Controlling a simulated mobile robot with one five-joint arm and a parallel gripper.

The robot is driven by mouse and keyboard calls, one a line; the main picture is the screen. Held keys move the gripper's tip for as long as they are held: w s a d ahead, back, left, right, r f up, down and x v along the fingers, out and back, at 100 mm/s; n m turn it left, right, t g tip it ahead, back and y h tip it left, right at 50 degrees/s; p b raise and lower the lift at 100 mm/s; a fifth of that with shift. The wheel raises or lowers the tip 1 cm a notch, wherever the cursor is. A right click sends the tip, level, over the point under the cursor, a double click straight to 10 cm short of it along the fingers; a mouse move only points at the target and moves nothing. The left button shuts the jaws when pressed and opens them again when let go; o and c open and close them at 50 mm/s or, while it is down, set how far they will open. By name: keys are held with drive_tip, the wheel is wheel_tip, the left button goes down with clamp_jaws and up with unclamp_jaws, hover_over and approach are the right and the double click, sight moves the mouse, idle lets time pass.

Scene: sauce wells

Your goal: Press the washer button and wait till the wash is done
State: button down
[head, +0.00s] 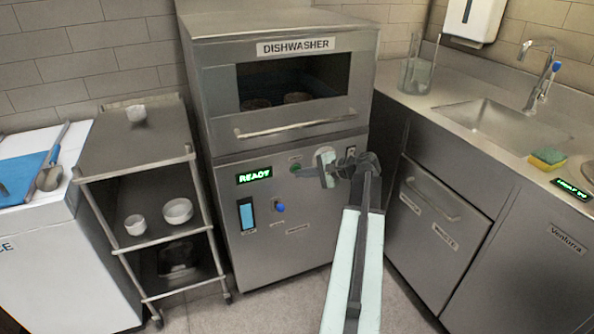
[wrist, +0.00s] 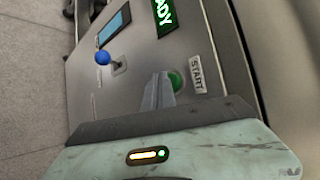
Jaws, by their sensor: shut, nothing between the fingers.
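The steel dishwasher (head: 290,130) stands in the middle of the head view, with a dark window showing items inside. Its green display (head: 254,176) reads READY; part of it also shows in the wrist view (wrist: 164,14). The green button (head: 295,168) is on the front panel below the handle. In the wrist view the green button (wrist: 178,82) sits beside a START label (wrist: 198,74). My gripper (head: 322,168) is shut and empty in front of the panel. In the wrist view its fingertips (wrist: 162,78) overlap the button's edge; I cannot tell whether they touch it.
A blue knob (head: 280,207) and a blue gauge (head: 246,214) are lower on the panel. A steel cart (head: 140,163) with bowls stands left. At right are a counter with a sink (head: 505,126), a sponge (head: 548,158) and a glass container (head: 416,76).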

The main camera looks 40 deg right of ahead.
drive_tip(key=shift+w+d, duration=0.2)
drive_tip(key=shift+w, duration=0.25)
idle(0.3)
drive_tip(key=shift+s, duration=0.1)
drive_tip(key=shift+s+a, duration=0.3)
drive_tip(key=shift+s, duration=0.45)
drive_tip(key=s, duration=0.1)
drive_tip(key=s+a, duration=0.1)
drive_tip(key=s, duration=0.1)
drive_tip(key=s+a, duration=0.1)
drive_tip(key=shift+s, duration=0.35)
idle(0.7)
